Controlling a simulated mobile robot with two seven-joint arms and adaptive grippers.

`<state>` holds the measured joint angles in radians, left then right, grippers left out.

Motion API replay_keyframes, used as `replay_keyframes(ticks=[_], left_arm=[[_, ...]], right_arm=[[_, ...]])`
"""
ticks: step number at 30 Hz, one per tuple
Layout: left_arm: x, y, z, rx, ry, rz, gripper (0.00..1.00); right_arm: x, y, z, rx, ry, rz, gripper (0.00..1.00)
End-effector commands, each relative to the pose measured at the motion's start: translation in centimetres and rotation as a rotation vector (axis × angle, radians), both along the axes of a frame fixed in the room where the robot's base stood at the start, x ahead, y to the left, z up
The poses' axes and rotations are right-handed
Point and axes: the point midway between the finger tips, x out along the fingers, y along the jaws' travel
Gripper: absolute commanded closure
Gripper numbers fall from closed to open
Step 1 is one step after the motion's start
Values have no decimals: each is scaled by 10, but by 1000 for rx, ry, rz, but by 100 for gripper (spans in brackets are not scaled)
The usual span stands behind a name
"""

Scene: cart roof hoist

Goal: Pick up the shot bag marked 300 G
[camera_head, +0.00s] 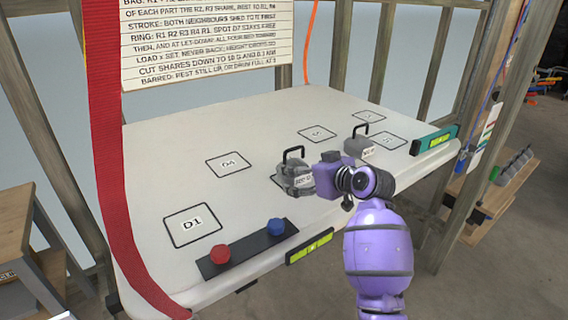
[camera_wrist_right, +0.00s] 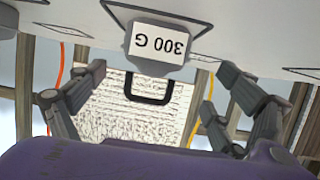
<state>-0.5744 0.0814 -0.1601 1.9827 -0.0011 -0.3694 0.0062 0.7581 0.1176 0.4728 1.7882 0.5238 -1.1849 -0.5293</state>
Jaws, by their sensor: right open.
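In the right wrist view, which is upside down, a grey shot bag (camera_wrist_right: 160,67) bears a white label reading 300 G. Its black loop handle (camera_wrist_right: 150,99) points down in that picture. My right gripper (camera_wrist_right: 162,74) is open, its fingers spread to either side of the bag in the picture, with nothing between them. In the head view, a grey bag (camera_head: 296,178) with a black handle stands just left of my right gripper; its label is too small to read surely. My left gripper is not in view.
A second grey bag (camera_head: 361,149) stands farther right on the white table (camera_head: 160,150). Outlined squares mark the top, including empty D1 (camera_head: 192,225). A black strip with a red button (camera_head: 220,253) and blue button (camera_head: 276,226) lies at the front. A red strap (camera_head: 103,150) hangs left.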

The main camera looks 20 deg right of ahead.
Motion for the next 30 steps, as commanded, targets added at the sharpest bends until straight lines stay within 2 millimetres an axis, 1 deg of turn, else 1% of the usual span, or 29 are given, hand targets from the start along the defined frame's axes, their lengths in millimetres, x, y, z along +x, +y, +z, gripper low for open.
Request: replay_keyframes(ticks=[6,10,15,18,21,26,27,30], left_arm=[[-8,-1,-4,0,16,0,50],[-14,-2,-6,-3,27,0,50],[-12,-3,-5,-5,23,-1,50],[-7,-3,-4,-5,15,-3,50],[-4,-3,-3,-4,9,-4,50],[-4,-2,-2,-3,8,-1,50],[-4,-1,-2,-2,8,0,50],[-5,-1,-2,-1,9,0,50]], right_arm=[[20,6,-9,2,2,0,8],[34,7,-11,3,1,0,8],[59,11,-17,4,0,1,8],[68,13,-23,1,2,-1,8],[72,13,-24,0,0,-2,8],[72,13,-24,0,0,-2,8],[72,13,-24,0,0,-2,9],[72,13,-24,-1,0,-2,22]])
